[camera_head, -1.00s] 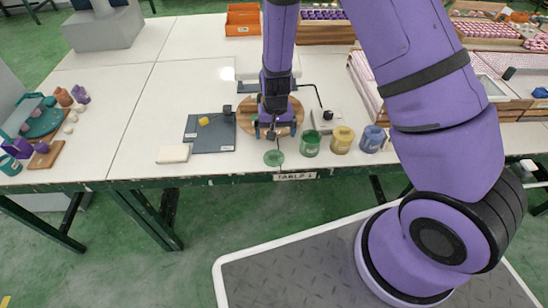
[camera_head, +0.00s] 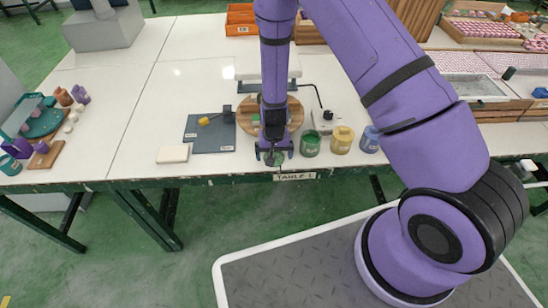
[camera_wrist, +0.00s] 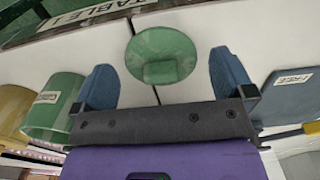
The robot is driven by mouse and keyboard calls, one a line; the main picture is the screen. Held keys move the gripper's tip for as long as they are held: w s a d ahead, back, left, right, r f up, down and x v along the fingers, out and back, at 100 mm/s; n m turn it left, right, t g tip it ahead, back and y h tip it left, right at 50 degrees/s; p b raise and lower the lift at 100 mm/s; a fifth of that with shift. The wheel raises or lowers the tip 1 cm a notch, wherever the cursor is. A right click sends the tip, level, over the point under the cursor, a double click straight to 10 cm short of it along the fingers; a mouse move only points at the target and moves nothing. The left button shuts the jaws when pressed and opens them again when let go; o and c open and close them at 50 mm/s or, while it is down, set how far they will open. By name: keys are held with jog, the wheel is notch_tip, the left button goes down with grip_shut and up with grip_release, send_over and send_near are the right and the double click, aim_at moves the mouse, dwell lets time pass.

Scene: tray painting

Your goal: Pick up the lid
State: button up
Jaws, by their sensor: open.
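The lid is a round green disc with a raised grip (camera_wrist: 162,54), lying on the white table near its front edge. In the wrist view it sits just beyond and between my open fingertips, with clear space on both sides. My gripper (camera_wrist: 163,82) has blue fingers spread wide and holds nothing. In the head view my gripper (camera_head: 274,152) is low over the lid and hides most of it. I cannot tell the exact height between fingers and lid. The green pot (camera_head: 311,146) stands upright just right of my gripper.
A yellow pot (camera_head: 342,141) and a blue pot (camera_head: 370,140) stand further right. A dark grey mat (camera_head: 212,144) and a pale block (camera_head: 173,154) lie to the left. A round wooden board (camera_head: 295,108) is behind my gripper. The table's front edge is close.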

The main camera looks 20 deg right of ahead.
jog(key=shift+f, duration=0.25)
jog(key=shift+c, duration=0.5)
jog(key=c, duration=0.7)
jog(key=shift+c, duration=0.2)
jog(key=shift+r, duration=0.1)
